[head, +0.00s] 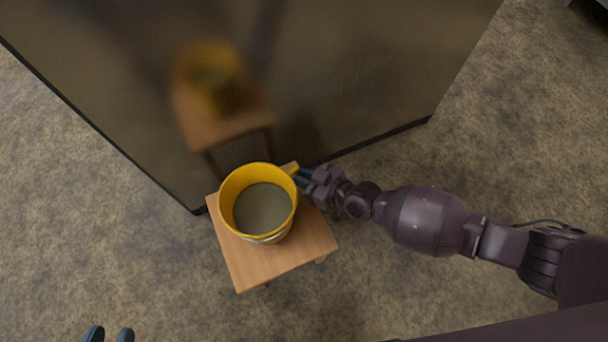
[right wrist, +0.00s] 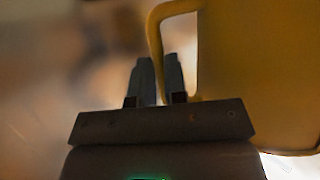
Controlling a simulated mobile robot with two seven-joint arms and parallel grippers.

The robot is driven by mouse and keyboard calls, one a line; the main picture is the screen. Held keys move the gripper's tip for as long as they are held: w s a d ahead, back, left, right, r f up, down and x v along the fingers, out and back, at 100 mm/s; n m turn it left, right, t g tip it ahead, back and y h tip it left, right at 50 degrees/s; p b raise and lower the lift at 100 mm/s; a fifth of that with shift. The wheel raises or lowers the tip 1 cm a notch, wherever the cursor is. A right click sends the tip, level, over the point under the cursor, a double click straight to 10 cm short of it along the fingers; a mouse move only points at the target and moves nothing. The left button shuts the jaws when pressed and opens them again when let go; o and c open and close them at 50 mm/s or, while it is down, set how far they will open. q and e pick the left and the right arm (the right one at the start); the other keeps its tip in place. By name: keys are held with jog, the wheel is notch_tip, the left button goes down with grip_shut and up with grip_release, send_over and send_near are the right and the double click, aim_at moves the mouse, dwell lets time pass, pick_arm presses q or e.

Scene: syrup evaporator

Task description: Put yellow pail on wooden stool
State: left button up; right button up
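The yellow pail (head: 228,202) stands upright on the wooden stool (head: 257,266), with a grey-green surface inside it. Its handle sticks out on the right side, towards my right gripper (head: 303,177). In the right wrist view the pail (right wrist: 262,65) fills the right side, and its handle runs down between the close-set fingers of my right gripper (right wrist: 160,80). These fingers look shut on the handle. My left gripper (head: 109,334) shows only its two fingertips at the bottom edge of the head view. They are apart, with nothing between them.
A large dark glossy panel (head: 340,70) stands right behind the stool and mirrors the pail and stool. The mottled floor (head: 80,220) is clear to the left and front of the stool. A dark object (head: 590,8) shows at the top right corner.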

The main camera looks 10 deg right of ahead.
jog(key=o, duration=0.4)
jog(key=shift+o, duration=0.2)
pick_arm(q)
jog(key=shift+s+d+f+m+g+p, duration=0.15)
jog(key=shift+g+p, duration=0.25)
jog(key=shift+p, duration=0.4)
jog(key=shift+w+d+m+g+p, duration=0.1)
jog(key=shift+d+m+g+p, duration=0.25)
jog(key=shift+p, duration=0.45)
pick_arm(e)
jog(key=v, duration=1.2)
pick_arm(q)
jog(key=shift+a, duration=0.15)
pick_arm(e)
jog(key=shift+r, duration=0.1)
